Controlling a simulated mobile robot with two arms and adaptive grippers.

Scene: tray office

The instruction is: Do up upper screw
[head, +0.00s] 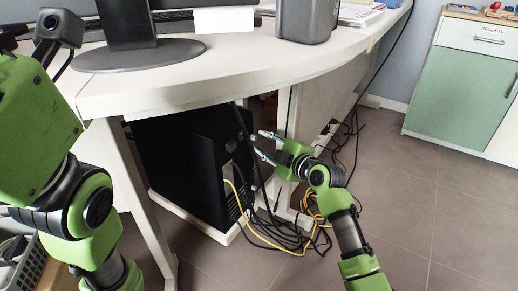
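A black computer tower (185,160) stands under the desk with its rear face turned to the right. A light grey plug (231,172) sits on that rear face. The upper screw is too small or hidden to make out. My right gripper (262,144) reaches in from the right, beside the tower's rear edge. Its two fingers are apart with nothing visible between them. I cannot tell if a fingertip touches the tower or a cable. My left arm is at the left edge; its gripper is out of the picture.
The white desk (250,75) overhangs the tower. A yellow cable (245,215) and several black cables (290,235) hang and tangle on the floor behind the tower. A white crate (25,265) is at the lower left. A green cabinet (460,90) stands far right, with open floor before it.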

